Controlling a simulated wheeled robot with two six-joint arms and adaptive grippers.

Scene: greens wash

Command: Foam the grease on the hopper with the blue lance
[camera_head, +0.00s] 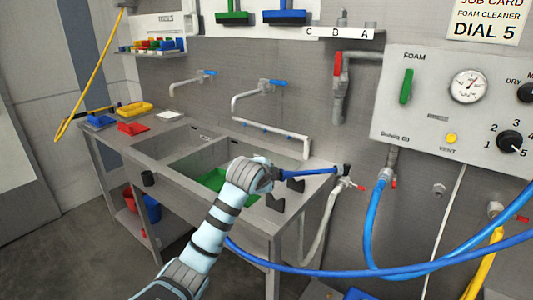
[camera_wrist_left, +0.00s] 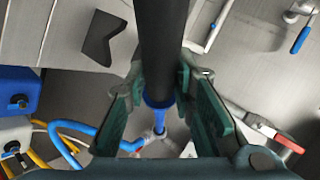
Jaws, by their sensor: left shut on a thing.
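My left gripper (camera_head: 268,178) is shut on the blue lance (camera_head: 312,172), above the front right part of the sink bench. In the head view the lance's blue tube points right from the gripper to a black end. In the left wrist view the left gripper (camera_wrist_left: 158,80) clasps the lance's thick black part (camera_wrist_left: 160,35), with a blue collar below. A blue hose (camera_head: 420,270) sweeps across the lower right. I cannot make out a hopper or grease in either view. My right gripper is not in view.
The steel sink bench (camera_head: 240,215) holds a green item (camera_head: 214,180) in its basin. Black brackets (camera_head: 276,201) stick out from its front right edge. The control panel (camera_head: 455,100), with a green FOAM lever (camera_head: 406,87), is on the right wall. A yellow hose (camera_head: 490,255) hangs below.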

